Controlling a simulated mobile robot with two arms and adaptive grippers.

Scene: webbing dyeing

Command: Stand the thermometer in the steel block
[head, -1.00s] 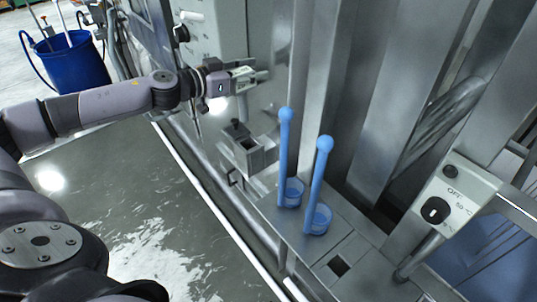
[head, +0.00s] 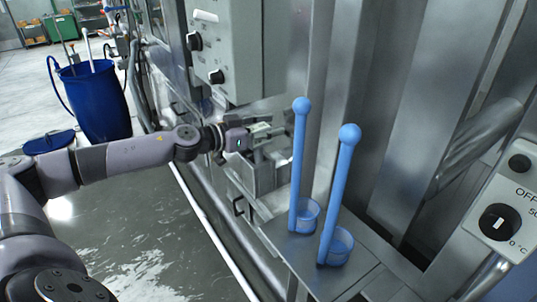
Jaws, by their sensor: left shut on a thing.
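My left gripper (head: 268,130) reaches in from the left and is shut on a thin thing, seemingly the thermometer, which is mostly hidden by the fingers. It is above a small steel block (head: 265,181) fixed at the machine's side. The fingers overlap the top of the block in this view, and I cannot tell whether the held thing touches or enters it. My right gripper is out of view.
Two blue dippers (head: 299,165) (head: 341,190) stand upright on a steel shelf (head: 300,262) right of the block. A grey control box (head: 223,50) hangs behind the gripper. A switch box (head: 510,215) is at right, a blue barrel (head: 98,105) at back left.

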